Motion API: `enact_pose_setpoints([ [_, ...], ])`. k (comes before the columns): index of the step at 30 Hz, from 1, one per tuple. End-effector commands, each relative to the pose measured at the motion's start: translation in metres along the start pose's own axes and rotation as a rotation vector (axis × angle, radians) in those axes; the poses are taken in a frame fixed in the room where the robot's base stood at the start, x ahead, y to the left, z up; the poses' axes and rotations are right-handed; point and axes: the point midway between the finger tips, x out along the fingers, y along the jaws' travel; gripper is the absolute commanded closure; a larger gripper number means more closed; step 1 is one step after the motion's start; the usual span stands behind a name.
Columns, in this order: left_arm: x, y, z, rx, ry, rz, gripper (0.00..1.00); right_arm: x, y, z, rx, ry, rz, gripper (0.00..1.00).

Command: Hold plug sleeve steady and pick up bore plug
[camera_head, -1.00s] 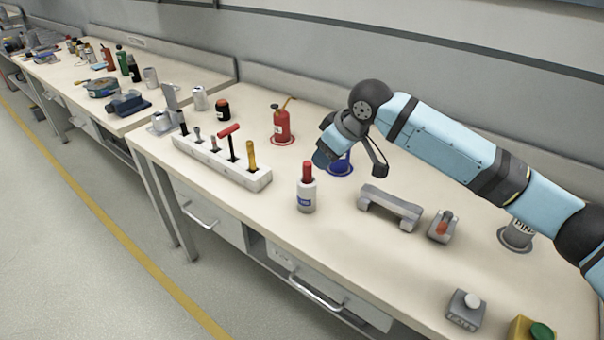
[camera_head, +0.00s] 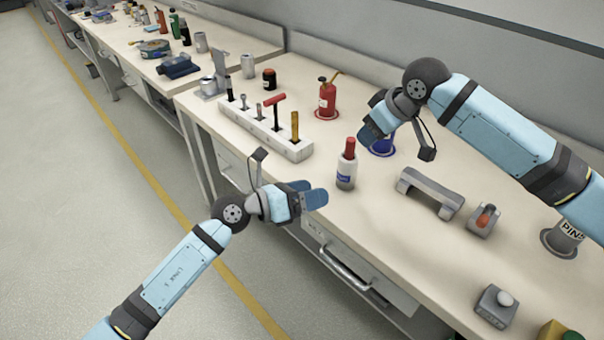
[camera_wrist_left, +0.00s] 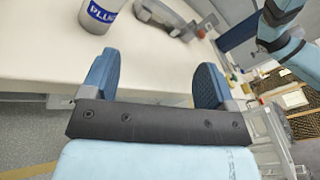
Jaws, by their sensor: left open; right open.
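The plug sleeve (camera_head: 345,179) is a white cylinder with a blue label, upright near the bench's front edge. The red bore plug (camera_head: 349,149) stands out of its top. In the left wrist view the lower sleeve (camera_wrist_left: 98,20) shows its "PLUG" label beyond the fingers, while the plug is out of frame. My left gripper (camera_head: 316,195) is open and empty, just left of the sleeve at the bench's front edge, not touching it. My right gripper (camera_head: 371,132) is to the right of and behind the plug, apart from it, over a blue container (camera_head: 384,147) that it partly hides.
A white tool rack (camera_head: 262,134) stands left of the sleeve and a red can (camera_head: 327,97) behind it. A grey bridge-shaped block (camera_head: 430,193) and a small grey fixture (camera_head: 483,220) lie to the right. The bench between sleeve and block is clear.

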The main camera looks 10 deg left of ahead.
Motion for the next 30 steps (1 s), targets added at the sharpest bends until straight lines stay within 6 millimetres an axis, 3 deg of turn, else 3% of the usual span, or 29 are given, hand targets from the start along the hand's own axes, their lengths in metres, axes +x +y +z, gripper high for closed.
enact_pose_setpoints([
  [3,0.009,0.021,0.012,0.242,0.131,0.073,0.20,0.000,0.000,0.000,0.000,0.000,0.000,0.57],
  [9,0.011,0.048,0.025,0.466,0.266,0.170,0.20,0.000,0.000,0.000,0.000,0.000,0.000,0.57],
  [17,0.026,0.058,0.024,0.514,0.297,0.194,0.20,0.000,0.000,0.000,0.000,0.000,0.000,0.57],
  [30,0.105,0.079,0.005,0.510,0.296,0.194,0.20,0.000,0.000,0.000,0.000,0.000,0.000,0.57],
])
